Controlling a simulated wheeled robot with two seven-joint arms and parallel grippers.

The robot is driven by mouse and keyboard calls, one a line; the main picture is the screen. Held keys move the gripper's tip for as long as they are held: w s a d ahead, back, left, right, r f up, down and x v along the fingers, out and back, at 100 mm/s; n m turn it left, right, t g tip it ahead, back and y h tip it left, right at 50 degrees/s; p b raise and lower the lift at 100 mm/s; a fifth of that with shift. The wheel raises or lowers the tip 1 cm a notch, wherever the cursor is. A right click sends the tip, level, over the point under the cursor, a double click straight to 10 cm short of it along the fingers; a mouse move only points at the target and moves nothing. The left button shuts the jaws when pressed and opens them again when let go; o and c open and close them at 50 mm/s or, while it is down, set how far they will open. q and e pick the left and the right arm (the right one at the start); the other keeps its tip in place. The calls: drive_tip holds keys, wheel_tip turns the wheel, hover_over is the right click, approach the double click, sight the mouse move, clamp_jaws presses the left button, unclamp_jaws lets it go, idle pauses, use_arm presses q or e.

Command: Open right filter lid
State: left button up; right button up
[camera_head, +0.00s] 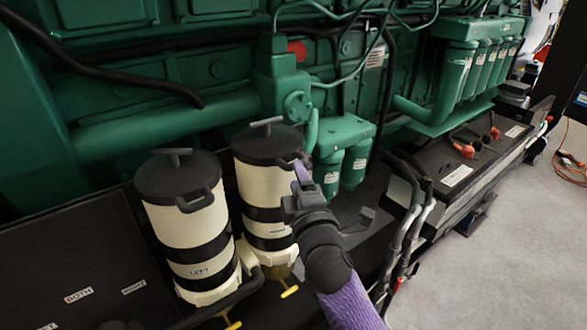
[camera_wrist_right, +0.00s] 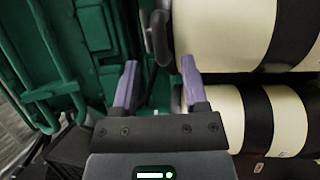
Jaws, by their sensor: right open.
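The right filter (camera_head: 262,185) is a cream canister with black bands and a black lid (camera_head: 265,143), which is down on it. The lid has a T-shaped handle on top and a loop handle at its front right, partly hidden by my gripper. My right gripper (camera_head: 301,172) is at the right side of this lid, fingers pointing up toward its rim. In the right wrist view my right gripper (camera_wrist_right: 160,66) is open, with a dark curved handle (camera_wrist_right: 158,38) just beyond the fingertips and nothing gripped. My left gripper is not recognisable in view.
The left filter (camera_head: 190,235), also with its black lid down, stands close on the left. Green engine filters (camera_head: 343,165) stand close behind and right of my gripper. Hoses and grey cables (camera_head: 405,235) run to the right. Open floor (camera_head: 500,255) lies at far right.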

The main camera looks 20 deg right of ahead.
sight(273, 146)
drive_tip(key=w, duration=0.4)
drive_tip(key=shift+w+d+r, duration=0.1)
drive_tip(key=shift+r, duration=0.15)
drive_tip(key=shift+c, duration=0.2)
clamp_jaws()
idle(1.0)
